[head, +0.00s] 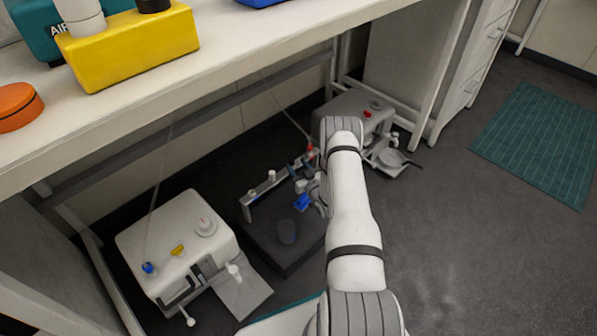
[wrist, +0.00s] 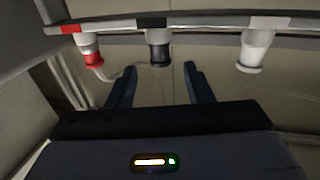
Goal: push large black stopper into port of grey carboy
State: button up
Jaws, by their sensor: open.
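In the wrist view, a black stopper (wrist: 158,52) with a pale upper part sits at a rail (wrist: 215,22), under the rail's black mark in the picture. My gripper (wrist: 160,75) is open, with its two dark blue fingers on either side of the black stopper's line. Nothing is held; the fingertips appear short of the stopper. In the head view, my gripper (head: 300,167) is low over the stopper rack (head: 262,188), partly hidden by my arm. The greyish carboy (head: 345,108) stands at the back, partly behind my arm. Its port cannot be made out clearly.
A red stopper (wrist: 90,52) and a white stopper (wrist: 254,50) flank the black one. A whitish carboy (head: 165,245) stands at front left. A dark platform (head: 262,238) with a grey cylinder (head: 287,232) lies between. The bench (head: 230,60) overhangs; open floor lies right.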

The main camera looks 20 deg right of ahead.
aim_at(292, 159)
jog(key=shift+w+a+b, duration=0.2)
jog(key=shift+w+b, duration=0.15)
jog(key=shift+w, duration=0.85)
jog(key=shift+w+a+b, duration=0.15)
jog(key=shift+w+b, duration=0.2)
jog(key=shift+w, duration=0.8)
grip_shut()
jog(key=shift+r, duration=0.15)
jog(key=shift+r+p, duration=0.35)
jog(key=shift+r, duration=0.2)
jog(key=shift+r, duration=0.15)
jog(key=shift+r+p, duration=0.35)
jog(key=shift+r, duration=0.25)
